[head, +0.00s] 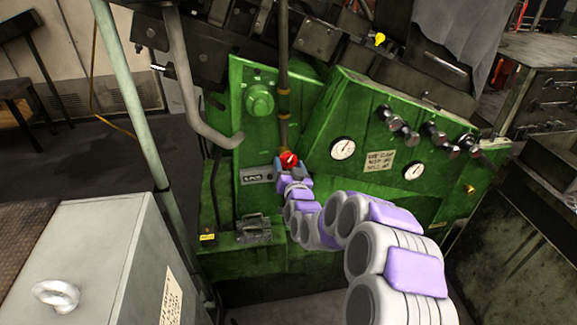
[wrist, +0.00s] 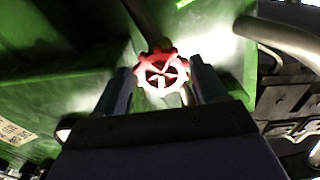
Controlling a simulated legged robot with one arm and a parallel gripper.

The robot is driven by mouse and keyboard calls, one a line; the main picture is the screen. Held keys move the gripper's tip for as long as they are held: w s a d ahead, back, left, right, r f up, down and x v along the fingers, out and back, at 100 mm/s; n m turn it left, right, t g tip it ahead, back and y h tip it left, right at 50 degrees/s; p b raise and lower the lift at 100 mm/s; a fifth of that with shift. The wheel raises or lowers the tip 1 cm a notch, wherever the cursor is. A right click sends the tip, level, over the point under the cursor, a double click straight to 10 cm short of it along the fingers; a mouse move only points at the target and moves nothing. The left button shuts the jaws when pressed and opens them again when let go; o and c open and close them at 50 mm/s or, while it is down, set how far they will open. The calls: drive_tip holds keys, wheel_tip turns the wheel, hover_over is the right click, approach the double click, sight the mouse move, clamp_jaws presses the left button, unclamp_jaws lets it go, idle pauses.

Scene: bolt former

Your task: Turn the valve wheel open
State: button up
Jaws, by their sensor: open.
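The valve wheel (head: 288,159) is small and red and sits on the front of the green machine, at the lower end of a vertical pipe. In the wrist view the wheel (wrist: 161,73) shows its lobed rim and spokes, straight ahead. My gripper (head: 290,172) is right at the wheel in the head view and partly hides it. In the wrist view my gripper (wrist: 162,82) is open, with one dark finger on each side of the wheel. I cannot tell whether the fingers touch the rim.
The green machine (head: 335,190) carries gauges (head: 343,148) and several knobs to the right of the wheel. A thick grey bent pipe (head: 190,85) comes down to the left. A grey cabinet (head: 100,255) stands at the lower left.

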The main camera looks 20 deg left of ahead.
drive_tip(key=shift+w+a, duration=0.35)
drive_tip(key=shift+d, duration=0.1)
drive_tip(key=shift+c, duration=0.2)
drive_tip(key=c, duration=0.7)
